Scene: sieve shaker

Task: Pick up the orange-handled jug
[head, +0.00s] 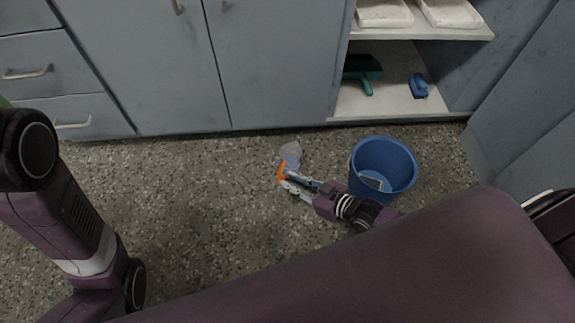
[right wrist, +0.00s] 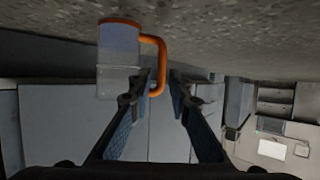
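The jug (head: 290,153) is on the speckled floor, in front of the grey cabinets. It has clear, greyish walls and an orange handle (head: 282,172) facing my right gripper (head: 289,181). In the right wrist view the jug (right wrist: 118,62) is at upper left, with an orange rim and orange handle (right wrist: 161,62). My right gripper (right wrist: 160,80) is open there, its two blue-padded fingers apart. The handle's outer bar shows between the fingertips, close to the left one; I cannot tell whether they touch. My left gripper is out of view; only part of my left arm shows.
A blue bucket (head: 400,170) stands just right of my right gripper, with a flat pale thing (head: 371,182) inside. The open shelf (head: 390,100) behind holds a teal dustpan-like tool (head: 364,70) and a blue brush (head: 418,86). The floor left of the jug is clear.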

